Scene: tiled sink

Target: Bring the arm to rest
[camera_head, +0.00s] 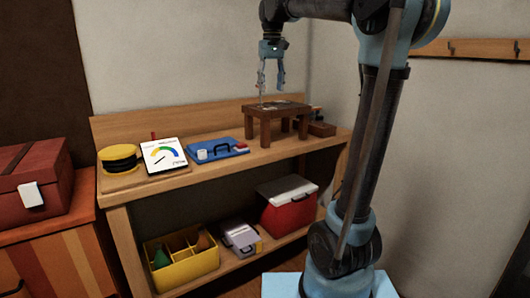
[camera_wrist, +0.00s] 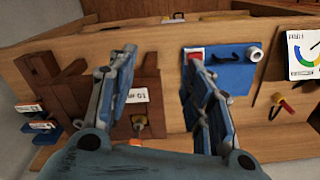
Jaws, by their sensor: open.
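My gripper (camera_head: 271,84) hangs from my raised arm, fingers pointing down, above a small dark wooden stand (camera_head: 277,109) on the workbench. In the wrist view my gripper (camera_wrist: 160,95) has its two blue-grey fingers spread wide apart with nothing held between them. The wooden stand (camera_wrist: 150,85) shows below and between the fingers, with a white label (camera_wrist: 137,96) and a small brass-coloured piece (camera_wrist: 140,124) on it. My arm rises at the right of the head view and bends over to the left.
The workbench (camera_head: 215,172) also bears a blue case (camera_head: 217,150), a white gauge card (camera_head: 163,155) and a yellow-black round item (camera_head: 119,158). Its lower shelf holds a yellow bin (camera_head: 182,262) and a red cooler (camera_head: 287,207). A red toolbox (camera_head: 35,182) stands at left. A wall is close at right.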

